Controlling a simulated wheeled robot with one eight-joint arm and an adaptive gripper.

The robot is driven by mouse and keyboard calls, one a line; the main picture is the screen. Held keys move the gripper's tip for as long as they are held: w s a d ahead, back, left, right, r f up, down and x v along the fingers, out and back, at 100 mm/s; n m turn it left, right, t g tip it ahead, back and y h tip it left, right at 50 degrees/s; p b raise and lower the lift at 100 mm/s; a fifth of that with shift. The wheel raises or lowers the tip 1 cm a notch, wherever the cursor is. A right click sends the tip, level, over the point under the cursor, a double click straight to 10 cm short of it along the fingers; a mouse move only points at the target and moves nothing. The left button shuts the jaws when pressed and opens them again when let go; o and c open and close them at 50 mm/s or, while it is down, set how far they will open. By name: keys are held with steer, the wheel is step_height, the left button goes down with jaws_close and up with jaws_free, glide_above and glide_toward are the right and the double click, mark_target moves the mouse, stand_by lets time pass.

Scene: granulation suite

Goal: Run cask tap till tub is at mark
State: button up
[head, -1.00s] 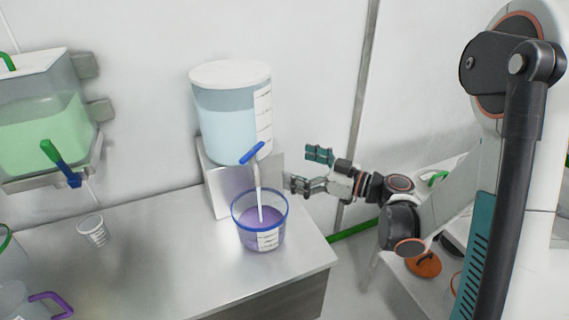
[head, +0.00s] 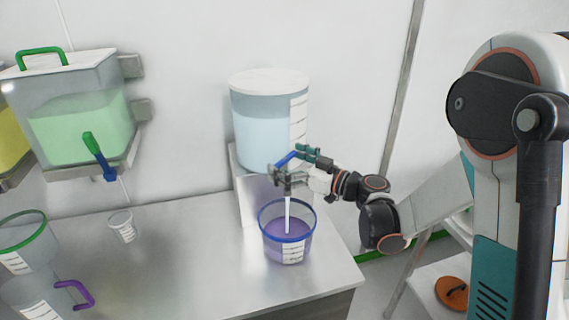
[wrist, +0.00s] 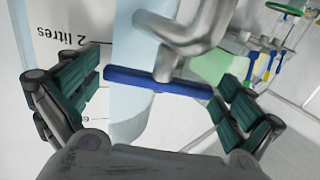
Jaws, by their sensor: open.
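The cask (head: 262,125) is a clear cylinder with pale blue liquid, a white lid and a scale strip, raised on a metal stand. Its tap has a blue handle (head: 287,159), also seen in the wrist view (wrist: 155,83) as a bar across the metal spout (wrist: 185,40). A pale stream (head: 287,212) falls from the tap into the tub (head: 265,240). The tub has a blue rim, purple contents and a marked strip; I cannot tell which mark the level meets. My gripper (wrist: 155,95) is open, its fingers either side of the handle. It partly hides the tap in the head view (head: 300,172).
A tank of green liquid (head: 80,130) with a green-and-blue tap hangs at the left. A small marked cup (head: 122,227) and larger marked jugs (head: 22,250) stand on the metal counter (head: 185,255). The counter's middle is clear. An orange lid (head: 452,293) lies low at the right.

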steer(key=shift+w+a, duration=0.1)
steer(key=shift+a, duration=0.1)
steer(key=c, duration=0.8)
steer(key=shift+m+t+h, duration=0.3)
steer(key=m+t+h+b, duration=0.1)
steer(key=m+t+h, duration=0.2)
steer(key=shift+a+t+h, duration=0.1)
steer(key=shift+t+h, duration=0.2)
steer(key=shift+m+t+h+b, duration=0.2)
steer(key=shift+m+t+h, duration=0.45)
steer(key=shift+m+h, duration=0.55)
steer(key=shift+m+t+h+b, duration=0.2)
steer(key=shift+m+t+h, duration=0.55)
steer(key=shift+h, duration=0.75)
steer(key=shift+m+h, duration=0.25)
steer(key=shift+h, duration=0.05)
